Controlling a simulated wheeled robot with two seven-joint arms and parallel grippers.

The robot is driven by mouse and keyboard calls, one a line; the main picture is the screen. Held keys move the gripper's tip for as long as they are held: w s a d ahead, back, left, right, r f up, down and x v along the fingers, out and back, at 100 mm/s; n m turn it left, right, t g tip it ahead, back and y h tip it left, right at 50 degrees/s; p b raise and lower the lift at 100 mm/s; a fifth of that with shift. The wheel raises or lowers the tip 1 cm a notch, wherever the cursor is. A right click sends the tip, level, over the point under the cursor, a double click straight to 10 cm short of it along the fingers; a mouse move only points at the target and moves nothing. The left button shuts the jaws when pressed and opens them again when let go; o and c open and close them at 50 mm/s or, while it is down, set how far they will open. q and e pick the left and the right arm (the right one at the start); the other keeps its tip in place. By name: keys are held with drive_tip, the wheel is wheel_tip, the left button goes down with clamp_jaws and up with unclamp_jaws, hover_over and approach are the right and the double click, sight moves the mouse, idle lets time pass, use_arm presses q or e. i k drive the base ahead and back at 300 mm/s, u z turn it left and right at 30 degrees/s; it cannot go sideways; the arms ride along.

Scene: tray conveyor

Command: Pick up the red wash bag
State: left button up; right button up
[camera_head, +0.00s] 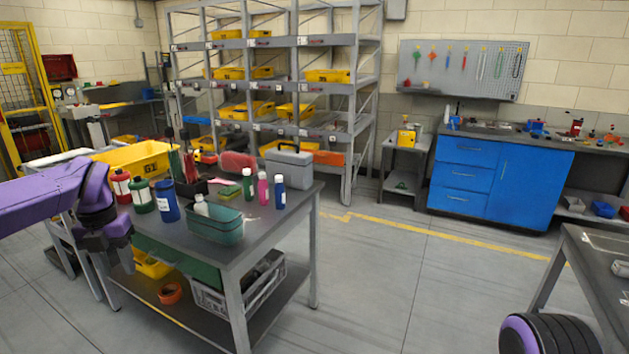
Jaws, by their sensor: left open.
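A red, rounded soft-looking bag (237,162), which I take for the red wash bag, lies on the grey worktable (262,232) toward its back, left of a grey toolbox. Bottles and other items stand in front of it and hide part of its lower side. My left gripper (103,262) hangs at the table's left front side, below the purple wrist, pointing down. It is open and empty, well apart from the bag. My right gripper is not in view.
A grey toolbox (289,166), a teal bin (215,224), a yellow crate (133,157) and several bottles, including a blue one (167,201), crowd the tabletop. Shelving with yellow bins stands behind. The floor (400,270) right of the table is clear.

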sight(231, 161)
drive_tip(key=z, duration=0.55)
drive_tip(key=i, duration=4.15)
drive_tip(key=u, duration=1.55)
drive_tip(key=i, duration=1.15)
drive_tip(key=u, duration=0.7)
